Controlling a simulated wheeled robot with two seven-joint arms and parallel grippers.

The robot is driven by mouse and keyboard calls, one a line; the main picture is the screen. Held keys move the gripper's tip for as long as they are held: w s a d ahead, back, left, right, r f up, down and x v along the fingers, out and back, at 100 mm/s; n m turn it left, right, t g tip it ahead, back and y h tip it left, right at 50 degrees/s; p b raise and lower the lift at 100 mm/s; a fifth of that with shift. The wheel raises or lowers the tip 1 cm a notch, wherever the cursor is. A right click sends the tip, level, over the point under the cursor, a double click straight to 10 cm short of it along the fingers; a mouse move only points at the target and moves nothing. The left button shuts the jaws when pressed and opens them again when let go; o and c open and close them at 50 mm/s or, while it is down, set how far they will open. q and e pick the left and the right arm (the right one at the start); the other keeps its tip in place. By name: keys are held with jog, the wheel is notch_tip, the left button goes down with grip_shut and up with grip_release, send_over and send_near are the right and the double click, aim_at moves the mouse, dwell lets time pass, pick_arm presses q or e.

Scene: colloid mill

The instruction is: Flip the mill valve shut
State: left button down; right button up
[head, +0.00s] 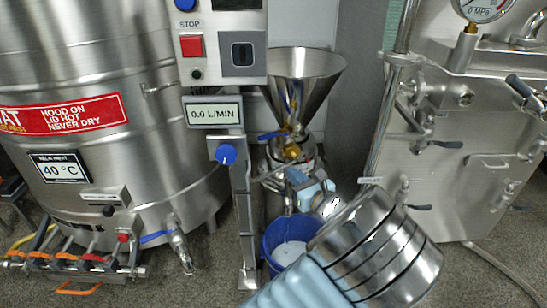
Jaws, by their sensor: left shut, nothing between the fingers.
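The colloid mill stands in the middle, with a steel funnel hopper (303,75) on top of its body. A valve with a blue lever (271,135) sits just below the hopper, the lever pointing left and roughly level. A brass-coloured fitting (292,152) is under it. My left gripper (303,181) is shut and empty in front of the lower mill body, below and right of the blue lever and apart from it. My wrist and gripper hide part of the mill's lower outlet. My right gripper is not in view.
A blue bucket (270,243) with white contents stands below the mill. A control post (240,205) with a display and red stop button rises left of it. A large steel vat (90,150) fills the left, a steel cabinet (480,170) the right.

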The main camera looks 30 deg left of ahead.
pick_arm(q)
jog(key=r, duration=0.2)
jog(key=b, duration=0.3)
send_near(266, 138)
jog(key=shift+t+y, duration=0.3)
jog(key=x, duration=0.4)
jog(key=f+x, duration=0.1)
jog(key=x, duration=0.1)
jog(key=shift+w+a, duration=0.1)
jog(key=shift+w, duration=0.4)
jog(key=shift+w+a+r+p, duration=0.15)
jog(key=shift+a+p, duration=0.7)
jog(key=shift+a, duration=0.35)
